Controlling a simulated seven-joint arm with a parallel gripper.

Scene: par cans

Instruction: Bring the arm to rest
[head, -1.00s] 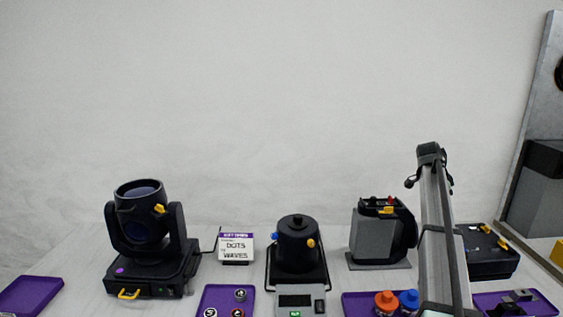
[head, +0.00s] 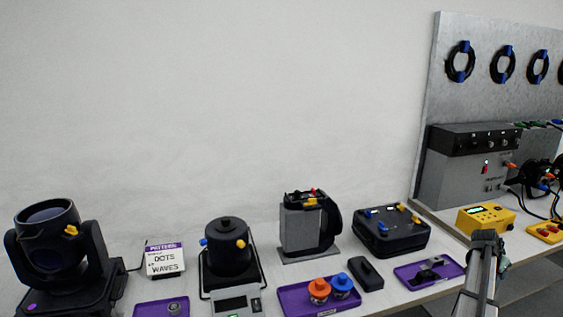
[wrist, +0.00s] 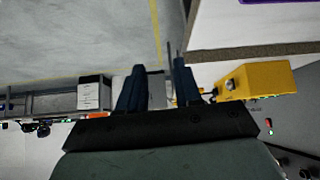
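My arm (head: 484,268) rises at the lower right of the head view, in front of the bench. Its gripper cannot be made out there. In the wrist view, my gripper (wrist: 158,76) shows two dark fingers standing apart with nothing held between them. Beyond the fingers are the grey floor and the bench edge, with a yellow box (wrist: 256,79) to the right of the fingers.
The bench holds a moving-head light (head: 58,250), a black pot-like unit (head: 226,246), a purple tray (head: 345,304) with orange- and blue-topped jars, a black case (head: 392,232) and a yellow meter (head: 486,219). A grey panel (head: 480,95) with hung cable loops stands at right.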

